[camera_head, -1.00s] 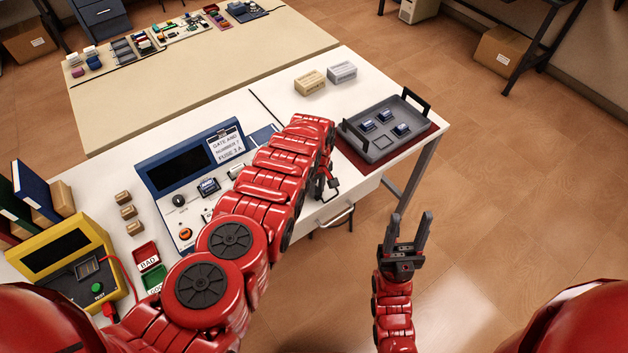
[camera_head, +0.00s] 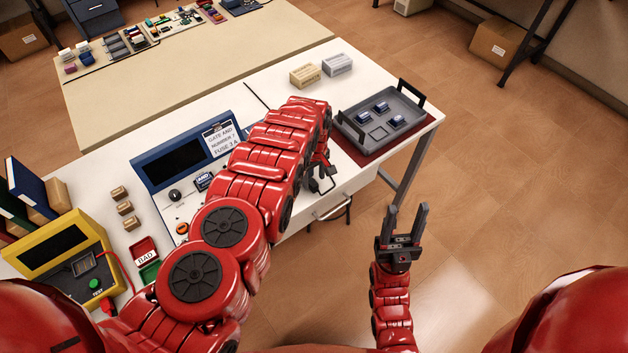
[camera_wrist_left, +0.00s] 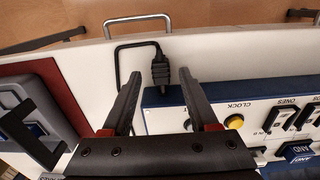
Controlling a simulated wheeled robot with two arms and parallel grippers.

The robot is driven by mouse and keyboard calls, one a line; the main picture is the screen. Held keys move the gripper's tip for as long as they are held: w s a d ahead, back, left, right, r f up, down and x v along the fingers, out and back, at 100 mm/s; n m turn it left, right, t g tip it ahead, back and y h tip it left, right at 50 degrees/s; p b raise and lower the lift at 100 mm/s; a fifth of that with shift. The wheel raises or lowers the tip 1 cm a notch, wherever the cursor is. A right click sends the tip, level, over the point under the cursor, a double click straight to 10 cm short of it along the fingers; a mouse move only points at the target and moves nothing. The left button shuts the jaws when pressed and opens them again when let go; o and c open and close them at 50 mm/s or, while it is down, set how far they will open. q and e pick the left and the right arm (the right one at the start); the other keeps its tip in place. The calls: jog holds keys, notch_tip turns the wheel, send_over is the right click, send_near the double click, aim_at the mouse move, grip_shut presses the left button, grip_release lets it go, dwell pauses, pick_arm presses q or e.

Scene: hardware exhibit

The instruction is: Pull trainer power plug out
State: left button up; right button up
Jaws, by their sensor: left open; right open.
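The trainer (camera_head: 150,165) is a blue case with a white panel and dark screen, partly hidden behind my left arm in the head view. Its panel edge also shows in the left wrist view (camera_wrist_left: 220,95). The black power plug (camera_wrist_left: 160,70) sits at the trainer's edge there, its cable looping off to the left. My left gripper (camera_head: 322,184) is open beyond the trainer's right side, mostly hidden by the arm. In the left wrist view its fingers (camera_wrist_left: 160,76) appear on either side of the plug, without visible contact. My right gripper (camera_head: 404,222) is open and empty, over the floor.
A grey tray (camera_head: 350,128) with blue modules lies on a red mat at the table's right end. A drawer handle (camera_head: 333,211) sticks out at the front edge. A yellow tester (camera_head: 35,250) and small bins stand left. Two small boxes (camera_head: 305,75) stand at the back.

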pick_arm(q)
notch_tip(320, 180, up, 6)
jog(key=shift+r+b, duration=0.1)
jog(key=shift+b, duration=1)
notch_tip(320, 180, up, 4)
send_over(314, 184)
notch_tip(314, 184, up, 5)
jog(key=p, duration=0.5)
jog(key=shift+r+p, duration=0.15)
jog(key=shift+p, duration=0.2)
